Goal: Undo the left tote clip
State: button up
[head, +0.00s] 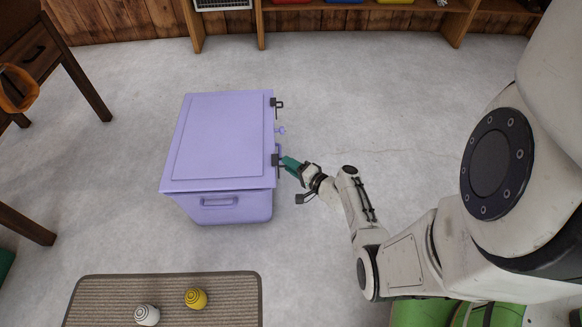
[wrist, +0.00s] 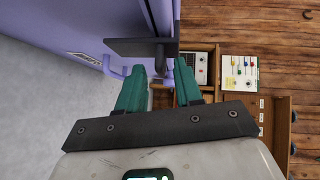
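The purple tote (head: 222,140) stands on the floor with its lid (head: 220,135) down. Two dark clips sit on its right side: the nearer clip (head: 276,160) and the farther clip (head: 277,103). My gripper (head: 287,162) is right beside the nearer clip. In the wrist view, the teal fingers of my gripper (wrist: 160,72) are apart, one on each side of the dark clip's short stem (wrist: 160,60). The clip's wide dark plate (wrist: 135,47) lies just beyond the tips. I cannot tell whether the fingers touch the clip.
A ribbed mat (head: 235,298) lies at the front left with a white jar-like object (head: 147,315) and a yellow one (head: 196,298). Wooden furniture (head: 40,50) stands at the left, and a wooden shelf (head: 360,8) at the back. The floor right of the tote is clear apart from my arm.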

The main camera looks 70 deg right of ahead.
jog(key=shift+c, duration=0.2)
jog(key=c, duration=0.6)
grip_shut()
jog(key=shift+f, duration=0.1)
dwell(0.6)
